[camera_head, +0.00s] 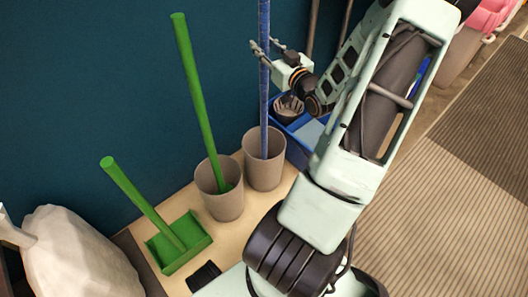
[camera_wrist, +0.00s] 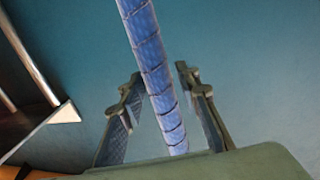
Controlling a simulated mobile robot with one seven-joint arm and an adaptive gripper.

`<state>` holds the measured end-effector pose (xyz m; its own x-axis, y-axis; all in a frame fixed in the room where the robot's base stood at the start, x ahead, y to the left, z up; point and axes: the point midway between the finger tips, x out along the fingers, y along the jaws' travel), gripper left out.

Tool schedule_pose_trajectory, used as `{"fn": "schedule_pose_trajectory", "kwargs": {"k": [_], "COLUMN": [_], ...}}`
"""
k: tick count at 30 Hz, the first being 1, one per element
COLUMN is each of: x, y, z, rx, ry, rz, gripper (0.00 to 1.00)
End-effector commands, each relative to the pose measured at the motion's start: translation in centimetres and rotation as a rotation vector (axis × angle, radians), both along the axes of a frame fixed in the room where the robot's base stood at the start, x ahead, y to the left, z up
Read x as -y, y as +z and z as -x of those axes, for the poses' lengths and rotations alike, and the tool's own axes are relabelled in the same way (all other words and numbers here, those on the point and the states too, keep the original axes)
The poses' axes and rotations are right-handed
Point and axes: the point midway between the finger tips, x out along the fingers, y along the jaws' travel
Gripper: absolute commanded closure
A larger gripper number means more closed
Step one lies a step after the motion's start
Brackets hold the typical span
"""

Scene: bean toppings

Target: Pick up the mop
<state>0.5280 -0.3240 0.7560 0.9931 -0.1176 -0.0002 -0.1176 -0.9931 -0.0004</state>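A long blue pole (camera_head: 264,100), seemingly the mop's handle, stands upright in a grey-brown bin (camera_head: 262,172) against the dark teal wall. Its lower end is hidden inside the bin. My gripper (camera_head: 265,45) is high on the pole, with its fingers on either side of it. In the wrist view, the blue pole (camera_wrist: 155,75) with dark spiral lines runs between the fingers of my gripper (camera_wrist: 158,74). The fingers are apart, with gaps showing beside the pole, so my gripper is open.
A second bin (camera_head: 220,203) to the left holds a green pole (camera_head: 195,90). A green dustpan (camera_head: 178,243) with an upright handle is farther left. A white sack (camera_head: 75,258) stands at lower left. A blue crate (camera_head: 298,150) sits right of the mop's bin.

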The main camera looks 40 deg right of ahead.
Motion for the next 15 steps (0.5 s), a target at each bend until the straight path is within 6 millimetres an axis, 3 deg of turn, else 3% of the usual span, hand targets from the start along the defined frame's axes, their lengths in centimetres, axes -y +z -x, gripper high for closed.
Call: {"fn": "schedule_pose_trajectory", "kwargs": {"k": [1,7,15], "x": [0.01,0.01,0.01], "y": [0.0,0.0,0.32], "z": [0.01,0.03,-0.01], "rx": [0.0,0.0,0.003], "ry": [0.0,0.0,0.0], "rz": [0.0,0.0,0.002], "gripper": [0.78,1.0,1.0]}}
